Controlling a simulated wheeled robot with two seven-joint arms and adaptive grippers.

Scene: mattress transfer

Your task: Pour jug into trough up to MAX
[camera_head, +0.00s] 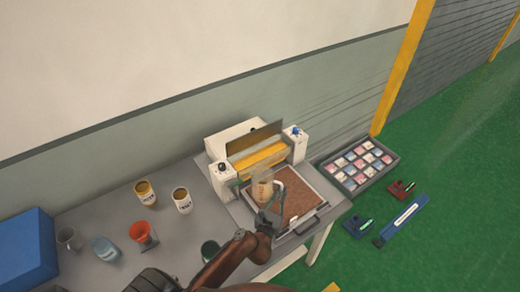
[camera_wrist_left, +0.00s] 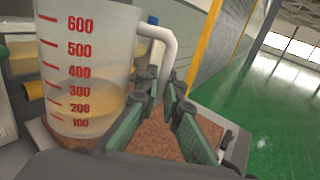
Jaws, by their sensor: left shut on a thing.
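The clear jug (camera_wrist_left: 90,62) has red marks from 100 to 600 and holds pale yellow liquid near the 300 mark. In the head view the jug (camera_head: 262,190) is held close in front of the white machine, over a framed brown bed. My left gripper (camera_wrist_left: 160,92) is shut on the jug's white handle; in the head view the gripper (camera_head: 268,215) is over the bed. A yellow strip (camera_head: 262,157) between the machine's white end blocks may be the trough. No MAX mark is readable. My right gripper is not in view.
A blue box (camera_head: 25,248) is at the left. A compartment tray (camera_head: 358,165) lies right of the machine. A bed handle (camera_head: 310,222) juts forward.

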